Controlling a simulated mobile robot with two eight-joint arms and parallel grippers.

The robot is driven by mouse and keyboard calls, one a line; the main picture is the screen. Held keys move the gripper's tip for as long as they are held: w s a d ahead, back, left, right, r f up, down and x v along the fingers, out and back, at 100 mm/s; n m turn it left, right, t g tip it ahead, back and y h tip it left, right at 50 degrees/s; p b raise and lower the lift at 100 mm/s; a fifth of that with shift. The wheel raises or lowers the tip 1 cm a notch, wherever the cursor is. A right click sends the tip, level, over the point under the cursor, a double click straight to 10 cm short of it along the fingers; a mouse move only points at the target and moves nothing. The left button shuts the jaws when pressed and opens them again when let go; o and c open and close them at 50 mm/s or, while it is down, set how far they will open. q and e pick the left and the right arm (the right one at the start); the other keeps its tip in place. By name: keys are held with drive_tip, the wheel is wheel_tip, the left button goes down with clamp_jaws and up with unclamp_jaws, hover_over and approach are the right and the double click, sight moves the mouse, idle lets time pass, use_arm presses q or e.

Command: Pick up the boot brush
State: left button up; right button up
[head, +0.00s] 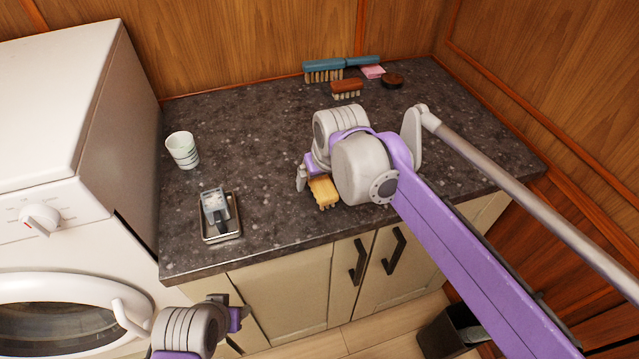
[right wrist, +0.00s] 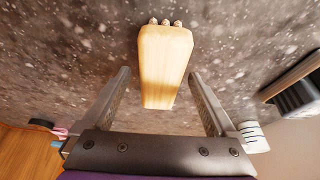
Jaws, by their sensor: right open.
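A small brush with a yellow wooden body (head: 324,189) and pale bristles lies on the dark speckled counter near its front edge. It also shows in the right wrist view as a light wooden block (right wrist: 165,62) with bristle tufts at its far end. My right gripper (head: 308,178) is open at this brush. In the right wrist view its two fingers (right wrist: 160,98) stand on either side of the block, with gaps on both sides. In the head view my right arm partly hides the brush. My left gripper (head: 238,312) is low in front of the counter; its jaw opening is unclear.
A blue-handled brush (head: 340,64), a reddish-brown brush (head: 347,87), a pink block (head: 373,72) and a dark round tin (head: 392,81) lie at the back. A striped cup (head: 183,151) and a metal tray (head: 221,237) stand left. A white washing machine (head: 60,130) adjoins the counter.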

drive_tip(key=shift+f, duration=0.2)
idle(0.6)
clamp_jaws()
idle(0.4)
